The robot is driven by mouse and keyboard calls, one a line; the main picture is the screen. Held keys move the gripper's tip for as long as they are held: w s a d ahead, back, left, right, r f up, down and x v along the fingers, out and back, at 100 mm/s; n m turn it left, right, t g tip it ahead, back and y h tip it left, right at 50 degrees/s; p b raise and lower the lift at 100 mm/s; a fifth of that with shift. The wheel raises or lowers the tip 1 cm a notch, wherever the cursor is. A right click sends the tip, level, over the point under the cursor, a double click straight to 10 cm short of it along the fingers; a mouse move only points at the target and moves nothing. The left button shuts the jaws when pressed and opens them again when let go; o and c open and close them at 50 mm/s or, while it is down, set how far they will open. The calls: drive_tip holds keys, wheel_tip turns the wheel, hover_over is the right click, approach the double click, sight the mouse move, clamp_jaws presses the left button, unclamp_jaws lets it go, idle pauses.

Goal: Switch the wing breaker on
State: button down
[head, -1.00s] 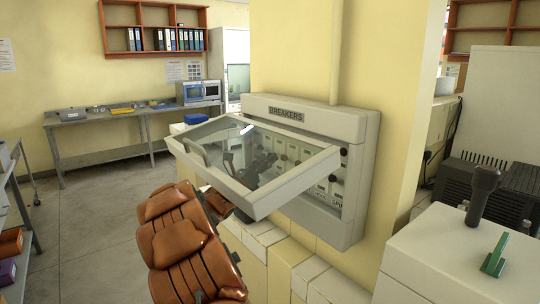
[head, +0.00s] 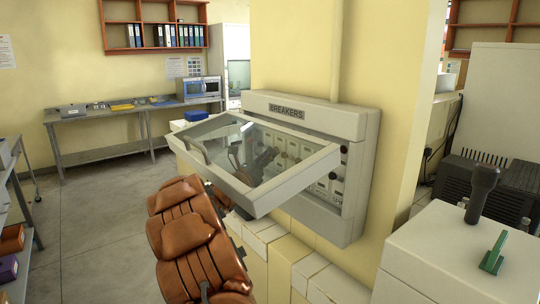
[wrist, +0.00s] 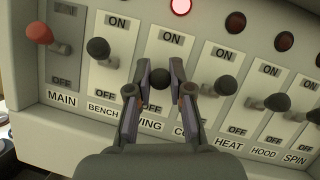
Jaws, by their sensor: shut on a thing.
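The breaker panel (head: 350,205), headed BREAKERS, is on the yellow wall in the head view, its glazed cover (head: 300,178) raised. My gripper (head: 264,160) is seen through the cover glass, close to the switches. In the wrist view my gripper (wrist: 162,66) has a finger on each side of the black knob of the wing breaker (wrist: 160,79) and is shut on it. The knob sits between the ON and OFF marks; its exact setting is hard to tell. The fingers partly hide the WING label.
The bench breaker (wrist: 98,48) and red-knobbed main breaker (wrist: 39,33) are left of the wing breaker; more black-knobbed breakers are close on the right. One red lamp (wrist: 181,6) is lit above; others look dark. The raised cover overhangs my gripper.

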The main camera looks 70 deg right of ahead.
drive_tip(key=shift+r+y+p, duration=0.3)
drive_tip(key=shift+r+p, duration=0.05)
drive_tip(key=shift+p, duration=0.4)
drive_tip(key=shift+y+p, duration=0.4)
drive_tip(key=shift+p, duration=0.15)
drive_tip(key=shift+f, duration=0.1)
drive_tip(key=c, duration=1)
unclamp_jaws()
drive_tip(key=shift+c, duration=0.2)
drive_tip(key=v, duration=1.2)
